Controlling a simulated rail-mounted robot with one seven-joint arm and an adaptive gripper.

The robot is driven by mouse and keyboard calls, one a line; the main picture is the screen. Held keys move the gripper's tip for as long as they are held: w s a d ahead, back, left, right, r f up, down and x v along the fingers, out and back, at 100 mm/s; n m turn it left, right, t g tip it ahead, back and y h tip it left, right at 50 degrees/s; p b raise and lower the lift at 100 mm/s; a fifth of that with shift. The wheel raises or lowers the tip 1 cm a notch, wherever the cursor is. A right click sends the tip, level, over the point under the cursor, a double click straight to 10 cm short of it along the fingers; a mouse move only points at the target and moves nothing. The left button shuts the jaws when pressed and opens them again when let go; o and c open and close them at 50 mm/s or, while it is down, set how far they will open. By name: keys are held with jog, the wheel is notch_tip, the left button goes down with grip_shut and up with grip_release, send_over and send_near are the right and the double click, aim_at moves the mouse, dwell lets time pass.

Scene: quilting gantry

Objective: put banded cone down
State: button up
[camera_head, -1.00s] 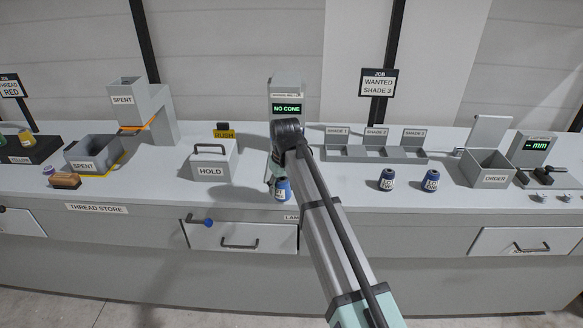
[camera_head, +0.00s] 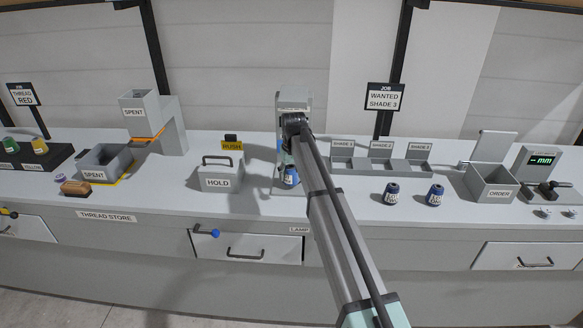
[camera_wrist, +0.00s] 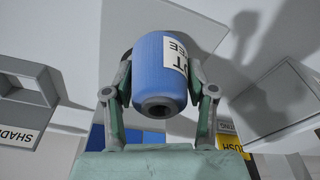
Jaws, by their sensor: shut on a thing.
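A blue cone with a white label (camera_wrist: 155,75) is between the fingers of my gripper (camera_wrist: 158,95) in the wrist view, with a dark hole in its near end. In the head view the same blue cone (camera_head: 291,177) shows below my arm, in front of the grey meter post (camera_head: 294,101). My arm hides most of my gripper and the post's display there. Whether the cone touches the surface under it cannot be told. The cone's band cannot be made out.
Two dark blue labelled cones (camera_head: 391,194) and (camera_head: 436,195) stand to the right on the counter. Shade bins (camera_head: 342,166) stand behind them, the ORDER box (camera_head: 499,196) farther right. The HOLD box (camera_head: 218,185) stands left of my gripper. Bare counter lies between.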

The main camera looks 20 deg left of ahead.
aim_at(291, 165)
jog(key=shift+w+a, duration=0.2)
jog(key=shift+w, duration=0.4)
jog(key=w+p, duration=0.1)
jog(key=w+a, duration=0.1)
jog(key=w, duration=0.1)
jog(key=shift+w+p, duration=0.25)
jog(key=shift+p, duration=0.1)
jog(key=shift+s+f, duration=0.2)
jog(key=shift+f, duration=0.55)
jog(key=shift+f, duration=0.2)
jog(key=o, duration=1.2)
jog(key=shift+r, duration=0.1)
jog(key=r+b, duration=0.1)
jog(key=r, duration=0.3)
jog(key=s+r, duration=0.1)
jog(key=r, duration=0.3)
jog(key=d+r+b, duration=0.1)
jog(key=r, duration=0.3)
jog(key=shift+s+d+b, duration=0.1)
jog(key=shift+s+b, duration=0.1)
jog(key=shift+b, duration=0.1)
